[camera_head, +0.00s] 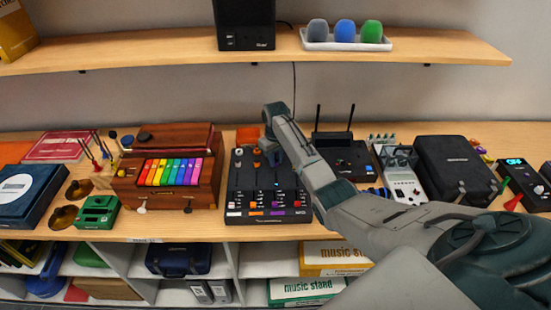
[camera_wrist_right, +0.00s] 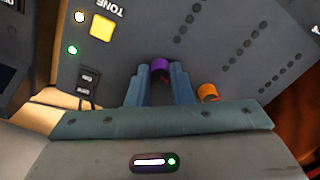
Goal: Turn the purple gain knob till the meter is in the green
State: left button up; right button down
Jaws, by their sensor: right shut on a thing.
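The purple gain knob (camera_wrist_right: 160,65) stands on a dark grey panel in the right wrist view. My right gripper (camera_wrist_right: 160,78) is closed around it, with one blue finger on each side. I cannot make out a meter reading in either view. My left gripper is not in view.
An orange knob (camera_wrist_right: 208,92) sits close beside the right finger, and a yellow button (camera_wrist_right: 103,27) lies at upper left. A wooden box with coloured keys (camera_head: 172,172) stands left of the mixer. A grey pedal unit (camera_head: 402,188) and black case (camera_head: 455,170) stand to the right.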

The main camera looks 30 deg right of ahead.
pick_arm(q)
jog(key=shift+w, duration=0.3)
pick_arm(e)
jog(key=shift+m, duration=0.3)
jog(key=m, duration=0.4)
jog(key=shift+r, duration=0.1)
jog(key=shift+m, duration=2)
jog(key=shift+w, duration=0.1)
jog(key=c, duration=1.3)
grip_release()
jog(key=shift+r, duration=0.1)
